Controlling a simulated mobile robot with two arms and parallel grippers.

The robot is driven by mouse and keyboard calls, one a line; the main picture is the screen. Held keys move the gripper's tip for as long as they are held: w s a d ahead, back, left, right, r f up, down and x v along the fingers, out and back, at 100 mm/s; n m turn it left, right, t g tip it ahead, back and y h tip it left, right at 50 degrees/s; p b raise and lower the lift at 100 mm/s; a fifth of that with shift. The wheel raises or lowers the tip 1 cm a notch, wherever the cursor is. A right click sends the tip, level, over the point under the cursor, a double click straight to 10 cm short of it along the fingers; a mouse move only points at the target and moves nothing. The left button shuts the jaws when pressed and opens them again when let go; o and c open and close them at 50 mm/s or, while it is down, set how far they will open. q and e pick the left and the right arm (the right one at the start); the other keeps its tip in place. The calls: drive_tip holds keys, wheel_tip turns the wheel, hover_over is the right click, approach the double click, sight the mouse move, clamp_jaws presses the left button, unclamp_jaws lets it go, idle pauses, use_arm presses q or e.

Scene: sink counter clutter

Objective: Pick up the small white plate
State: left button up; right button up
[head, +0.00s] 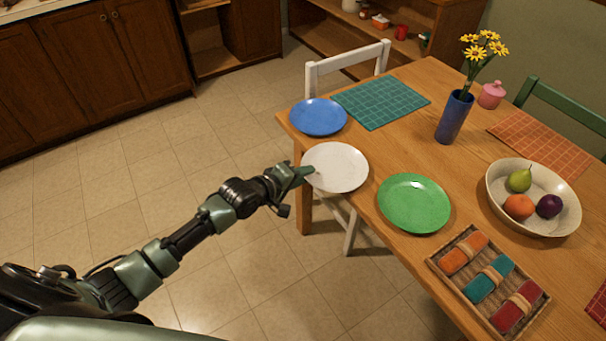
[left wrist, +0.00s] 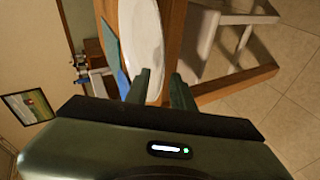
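The small white plate (head: 337,168) lies flat at the near-left edge of the wooden table, its left rim about at the edge. In the left wrist view, the white plate (left wrist: 141,38) shows edge-on above the fingers. My left gripper (head: 305,173) is at the plate's left rim, with a finger overlapping the rim in the head view. In the left wrist view, my left gripper's fingers (left wrist: 160,88) stand apart, with the rim reaching between them. I cannot tell whether they touch it. My right gripper is not in view.
A blue plate (head: 318,117) and a green plate (head: 414,203) flank the white plate on the table (head: 385,150). A teal placemat (head: 382,102), a flower vase (head: 454,118), a fruit bowl (head: 560,222) and a napkin tray (head: 437,263) also stand there. A white chair (head: 347,62) is behind.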

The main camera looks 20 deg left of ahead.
use_arm(q)
drive_tip(key=shift+s, duration=0.1)
drive_tip(key=v, duration=0.7)
drive_tip(key=shift+s+a+p, duration=0.15)
drive_tip(key=shift+s+p, duration=0.15)
drive_tip(key=shift+r, duration=0.15)
